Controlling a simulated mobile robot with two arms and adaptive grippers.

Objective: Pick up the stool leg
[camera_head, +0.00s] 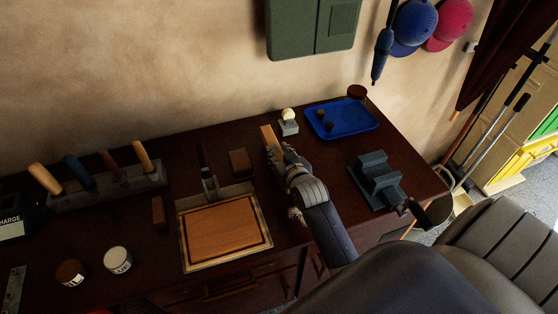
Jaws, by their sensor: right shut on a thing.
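My right gripper (277,152) reaches in from the lower right over the dark workbench. It is shut on a light wooden piece (268,134), which looks like the stool leg. Only the piece's upper end shows beyond the fingers; the gripper hides the rest. I cannot tell whether it touches the bench. My left gripper is not in view.
A grey block with a pale knob (289,123) stands close beside the gripper. A blue tray (349,122) lies right of it, a grey stepped holder (377,184) nearer. A framed wooden board (225,230) and tool rack (106,187) are left.

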